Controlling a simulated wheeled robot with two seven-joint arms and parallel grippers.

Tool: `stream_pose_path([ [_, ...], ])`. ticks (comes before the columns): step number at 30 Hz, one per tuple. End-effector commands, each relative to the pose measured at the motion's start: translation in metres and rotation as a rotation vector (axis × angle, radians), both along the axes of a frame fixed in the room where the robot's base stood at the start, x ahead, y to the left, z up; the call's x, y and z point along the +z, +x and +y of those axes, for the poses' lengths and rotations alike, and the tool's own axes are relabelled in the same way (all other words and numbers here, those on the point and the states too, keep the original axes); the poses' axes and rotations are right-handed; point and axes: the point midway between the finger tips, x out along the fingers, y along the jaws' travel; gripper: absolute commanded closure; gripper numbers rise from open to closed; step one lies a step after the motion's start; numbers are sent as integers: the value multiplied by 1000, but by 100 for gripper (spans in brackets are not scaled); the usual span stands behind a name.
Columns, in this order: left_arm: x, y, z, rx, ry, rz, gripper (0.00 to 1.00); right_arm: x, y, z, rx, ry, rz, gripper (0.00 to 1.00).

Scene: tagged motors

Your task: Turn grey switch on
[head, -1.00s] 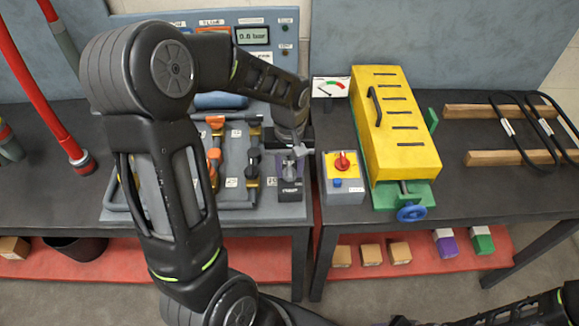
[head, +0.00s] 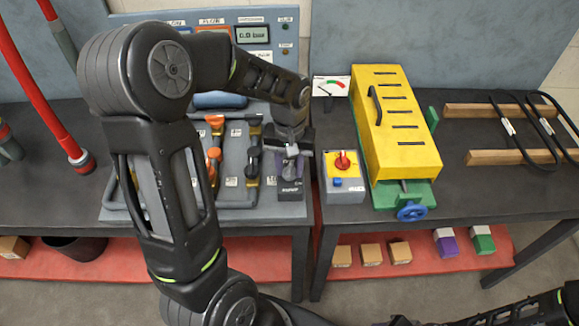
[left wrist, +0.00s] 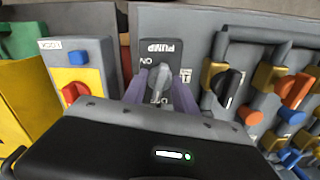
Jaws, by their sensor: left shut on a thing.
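In the head view the left gripper (head: 289,168) points down over the switch plate (head: 291,192) at the right end of the grey panel. The knob itself is mostly hidden there by the fingers. My right gripper is out of sight.
A grey box with a red knob on yellow (head: 341,162) stands just right of the switch. Valves with orange (head: 214,155) and black (head: 253,160) handles stand close on the left. A yellow cover (head: 396,120) lies further right. A display (head: 252,34) reads 0.0 bar.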

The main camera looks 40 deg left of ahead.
Motion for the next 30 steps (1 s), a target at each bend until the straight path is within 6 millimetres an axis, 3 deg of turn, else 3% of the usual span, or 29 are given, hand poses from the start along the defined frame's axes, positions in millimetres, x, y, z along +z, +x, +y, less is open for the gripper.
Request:
stream_pose_path([
  [30, 1, 1, 0, -941, 1, -3, 100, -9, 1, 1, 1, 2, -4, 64],
])
